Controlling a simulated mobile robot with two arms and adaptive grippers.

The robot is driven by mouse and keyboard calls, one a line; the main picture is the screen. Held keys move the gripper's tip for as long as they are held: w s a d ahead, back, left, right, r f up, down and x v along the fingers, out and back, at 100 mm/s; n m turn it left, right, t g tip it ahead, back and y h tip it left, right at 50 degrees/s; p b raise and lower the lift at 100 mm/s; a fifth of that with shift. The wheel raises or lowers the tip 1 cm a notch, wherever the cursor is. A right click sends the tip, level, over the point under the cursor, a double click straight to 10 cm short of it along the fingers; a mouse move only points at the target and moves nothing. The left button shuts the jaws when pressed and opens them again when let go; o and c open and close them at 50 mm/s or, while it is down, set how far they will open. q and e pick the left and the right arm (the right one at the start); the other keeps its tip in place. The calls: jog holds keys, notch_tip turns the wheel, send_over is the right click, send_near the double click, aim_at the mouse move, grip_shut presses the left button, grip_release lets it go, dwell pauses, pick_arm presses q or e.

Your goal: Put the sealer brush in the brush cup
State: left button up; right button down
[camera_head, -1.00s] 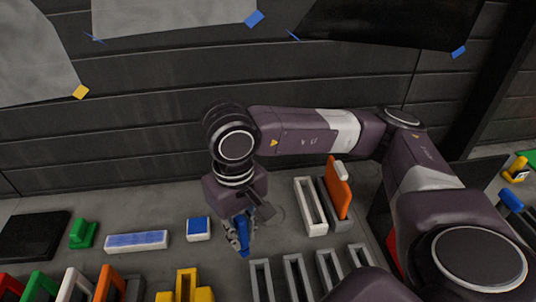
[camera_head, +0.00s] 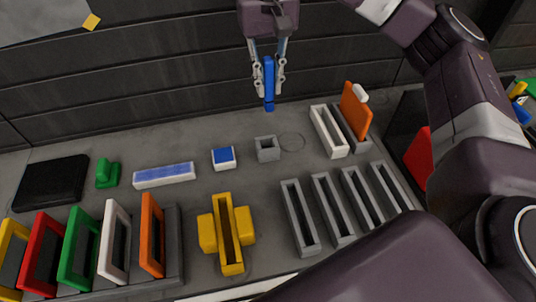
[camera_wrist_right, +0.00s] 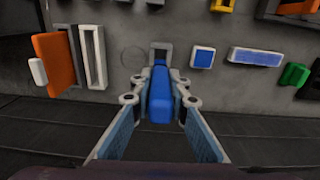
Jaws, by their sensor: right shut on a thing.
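The sealer brush (camera_head: 269,82) is a blue upright bar. My right gripper (camera_head: 268,72) is shut on it and holds it in the air, its lower end pointing down. It also shows in the right wrist view (camera_wrist_right: 160,95) between the two fingers. The brush cup, seemingly the small grey square holder (camera_head: 267,149), stands on the bench below the brush, with a dark opening on top. In the right wrist view the cup (camera_wrist_right: 153,46) is partly hidden behind the brush. The brush is apart from the cup. My left gripper is not in view.
A blue-topped white block (camera_head: 223,157) and a long blue-and-white bar (camera_head: 164,175) lie left of the cup. White (camera_head: 328,132) and orange (camera_head: 355,112) pieces stand to the right. Grey slotted holders (camera_head: 299,218) and a yellow holder (camera_head: 226,233) are in front.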

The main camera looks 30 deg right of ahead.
aim_at(267, 89)
jog(key=shift+w+d+r, duration=0.1)
jog(key=shift+w+r, duration=0.2)
jog(key=shift+r, duration=0.35)
jog(key=shift+w+d+r, duration=0.1)
jog(key=shift+w+r, duration=0.2)
jog(key=shift+r, duration=0.3)
jog(key=shift+a+f, duration=0.25)
jog(key=shift+f, duration=0.55)
notch_tip(267, 89, down, 4)
jog(key=shift+d+r+b, duration=0.1)
jog(key=shift+d+b, duration=0.05)
jog(key=shift+b, duration=0.3)
notch_tip(267, 89, down, 14)
jog(key=p, duration=0.3)
jog(key=shift+w+f+b, duration=0.1)
jog(key=shift+f+b, duration=0.15)
jog(key=shift+b, duration=0.05)
jog(key=c, duration=1.8)
grip_release()
jog(key=shift+c, duration=0.2)
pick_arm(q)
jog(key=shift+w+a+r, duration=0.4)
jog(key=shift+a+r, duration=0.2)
pick_arm(e)
jog(key=shift+r, duration=0.1)
